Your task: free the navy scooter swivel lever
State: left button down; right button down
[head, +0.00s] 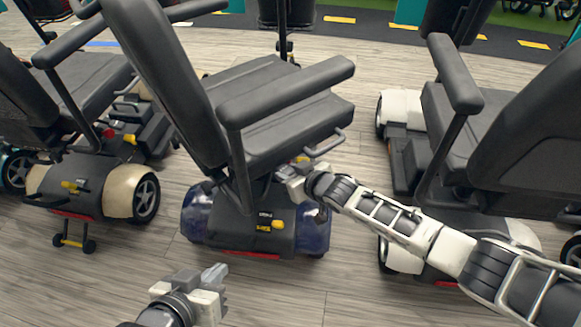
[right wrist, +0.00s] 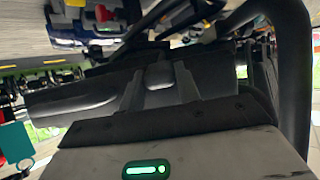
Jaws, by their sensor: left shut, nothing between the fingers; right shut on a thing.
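The navy scooter (head: 312,228) stands in the middle of the head view, with its dark seat turned and dark blue rear fenders. My right gripper (head: 286,172) is under the right side of its seat, shut on what appears to be the swivel lever. A bit of yellow (head: 302,159) shows just behind it. The held part is mostly hidden by the fingers. In the right wrist view the fingers (right wrist: 158,78) reach in under dark seat parts. My left gripper (head: 218,275) is shut and empty, low in front of the scooter.
A cream scooter (head: 122,192) stands at the left and a white one (head: 404,108) at the right, both close. A yellow lever (head: 278,225) is on the navy scooter's rear cover. The armrest (head: 285,92) overhangs my right gripper. Wood floor (head: 100,285) is clear in front.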

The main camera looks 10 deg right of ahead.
pick_arm(q)
jog(key=shift+f, duration=0.1)
pick_arm(e)
jog(key=c, duration=1)
grip_release()
pick_arm(q)
notch_tip(320, 180, up, 10)
jog(key=s+a+t+p, duration=0.1)
jog(key=a+p, duration=0.1)
jog(key=p, duration=0.4)
jog(key=shift+a+f+n+t+y, duration=0.2)
jog(key=shift+n+t+y, duration=0.1)
jog(key=shift+t, duration=0.1)
pick_arm(e)
jog(key=v, duration=1.6)
jog(key=shift+r, duration=0.1)
